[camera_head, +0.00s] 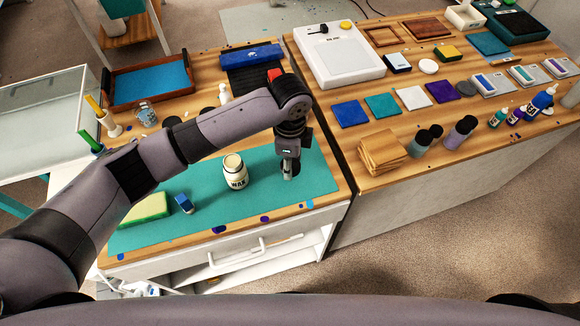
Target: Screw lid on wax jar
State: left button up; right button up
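The wax jar (235,173) is a small cream jar with a dark "WAX" label. It stands upright on the teal mat (220,211) in the head view. Its round top looks pale yellow; I cannot tell whether that is wax or a cover. I cannot pick out a separate lid. My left gripper (288,174) points down over the mat's right part, to the right of the jar and apart from it. Its fingers are small and dark, and I cannot tell whether they hold anything. My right gripper is not in view.
A green-and-yellow sponge (146,209) and a blue-and-white block (184,203) lie left of the jar. A wooden tray (115,92) and a blue box (251,54) stand behind. Stacked wooden squares (383,150) and dark-capped bottles (459,132) are on the right table.

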pick_arm(q)
notch_tip(320, 180, up, 17)
jog(key=b, duration=0.1)
jog(key=shift+f+b, duration=0.2)
jog(key=shift+b, duration=0.1)
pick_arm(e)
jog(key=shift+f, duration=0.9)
